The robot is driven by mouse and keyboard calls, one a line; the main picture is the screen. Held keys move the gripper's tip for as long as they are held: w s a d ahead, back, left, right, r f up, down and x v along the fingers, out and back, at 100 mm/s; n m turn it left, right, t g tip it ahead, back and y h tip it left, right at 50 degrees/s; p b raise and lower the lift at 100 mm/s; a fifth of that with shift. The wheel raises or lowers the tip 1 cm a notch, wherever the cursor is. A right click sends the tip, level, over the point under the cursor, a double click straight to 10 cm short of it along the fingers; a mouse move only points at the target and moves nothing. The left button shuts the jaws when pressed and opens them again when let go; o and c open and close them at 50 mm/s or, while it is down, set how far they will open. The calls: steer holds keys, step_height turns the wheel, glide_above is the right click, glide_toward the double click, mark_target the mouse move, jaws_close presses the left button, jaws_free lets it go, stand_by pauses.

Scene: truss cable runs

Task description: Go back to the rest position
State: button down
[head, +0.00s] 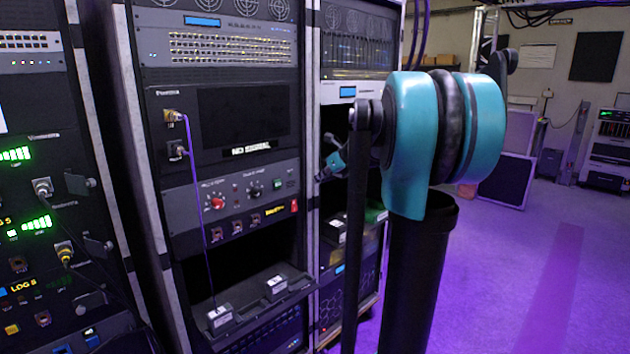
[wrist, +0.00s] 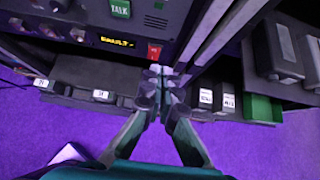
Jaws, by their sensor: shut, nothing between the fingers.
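My gripper (wrist: 155,74) is in the wrist view, its two fingers together at the tips with nothing between them. It is in front of the rack, near the red switch (wrist: 154,51) and above the purple floor. In the head view my teal and black arm stands in the foreground and hides part of the right-hand rack (head: 357,58). A small teal end part of my arm shows to its left, beside the middle rack; the fingertips are too small to tell there.
The middle rack (head: 225,82) carries a NO SIGNAL screen (head: 243,112), knobs and a purple cable (head: 198,205) hanging from a connector. A shelf with labelled boxes (head: 219,316) juts out low. Another rack (head: 45,150) stands left. Open purple floor (head: 530,270) lies right.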

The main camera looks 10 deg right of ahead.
steer(key=s+a+f+n+g+h, duration=0.1)
steer(key=s+f+n+g+h, duration=0.1)
steer(key=s+f+n, duration=1.2)
steer(key=s+a+f+n+g+h, duration=0.2)
steer(key=s+f+n, duration=1.2)
steer(key=s, duration=0.7)
steer(key=shift+s+f+n+h, duration=0.3)
steer(key=shift+n+h, duration=0.3)
steer(key=shift+n, duration=0.2)
steer(key=shift+a, duration=0.15)
